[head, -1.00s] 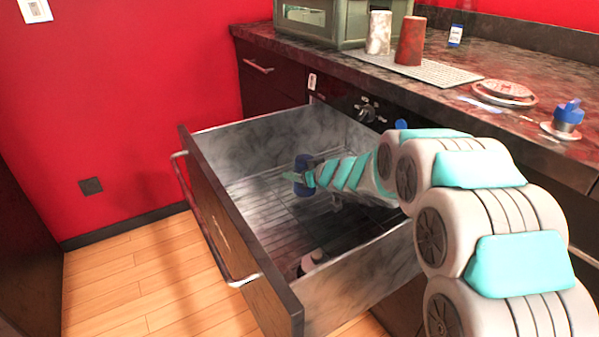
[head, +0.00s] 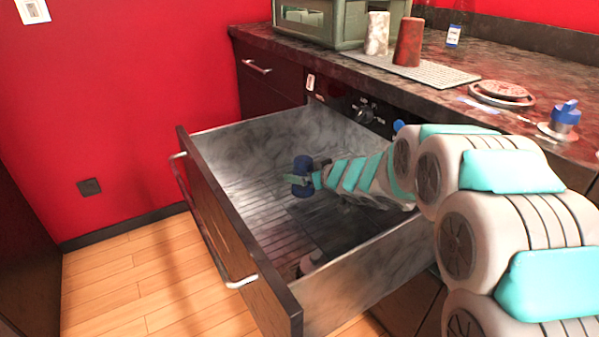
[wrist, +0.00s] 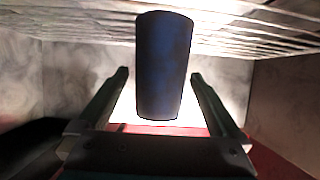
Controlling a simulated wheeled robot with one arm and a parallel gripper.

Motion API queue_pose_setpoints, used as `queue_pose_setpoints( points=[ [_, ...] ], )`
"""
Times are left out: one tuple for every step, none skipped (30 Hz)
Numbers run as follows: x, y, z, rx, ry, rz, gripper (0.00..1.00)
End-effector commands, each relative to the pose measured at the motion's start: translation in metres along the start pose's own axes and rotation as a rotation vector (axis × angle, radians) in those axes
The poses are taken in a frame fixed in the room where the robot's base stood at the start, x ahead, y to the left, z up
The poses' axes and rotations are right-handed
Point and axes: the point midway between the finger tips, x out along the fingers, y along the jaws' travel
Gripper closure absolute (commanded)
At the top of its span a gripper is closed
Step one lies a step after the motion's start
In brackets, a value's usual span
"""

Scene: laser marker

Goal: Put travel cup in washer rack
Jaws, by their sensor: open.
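The travel cup (head: 303,163) is dark blue and stands about upright inside the pulled-out drawer, over the wire washer rack (head: 262,212). I cannot tell for sure whether its base touches the rack. My gripper (head: 298,180) is open around the cup's middle, one finger crossing its front in the head view. In the wrist view the cup (wrist: 164,50) sits between the two spread fingers of my gripper (wrist: 158,76), with a narrow gap on each side. The rack's wires (wrist: 235,35) run across the top of that view.
The drawer's wooden front (head: 225,230) and metal side walls surround the rack.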

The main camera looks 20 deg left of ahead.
Motion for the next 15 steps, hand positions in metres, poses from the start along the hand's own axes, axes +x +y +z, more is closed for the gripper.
queue_pose_setpoints(
  points=[
    [-0.01, 0.0, -0.002, 0.0, 0.002, 0.002, 0.0],
    [-0.014, 0.0, -0.002, 0.001, 0.001, 0.001, 0.0],
    [-0.02, 0.0, -0.001, 0.001, 0.001, 0.001, 0.0],
    [-0.024, 0.0, -0.001, 0.001, 0.001, 0.001, 0.0],
    [-0.028, 0.0, -0.001, 0.001, 0.0, 0.001, 0.0],
    [-0.031, 0.0, -0.001, 0.0, 0.0, 0.001, 0.0],
    [-0.034, 0.0, 0.0, 0.0, 0.0, 0.001, 0.0],
    [-0.036, 0.0, 0.0, 0.0, 0.0, 0.001, 0.0],
    [-0.038, 0.0, 0.0, 0.0, 0.0, 0.001, 0.0],
    [-0.038, 0.0, 0.0, 0.0, 0.0, 0.001, 0.0],
    [-0.039, 0.0, 0.0, -0.001, 0.0, 0.0, 0.0],
    [-0.039, 0.0, 0.0, -0.001, 0.0, 0.0, 0.0],
    [-0.039, 0.0, 0.0, -0.001, 0.0, 0.0, 0.0],
    [-0.039, 0.0, 0.0, 0.0, 0.0, 0.0, 0.0],
    [-0.039, 0.0, 0.0, 0.0, 0.0, 0.0, 0.0]
  ],
)
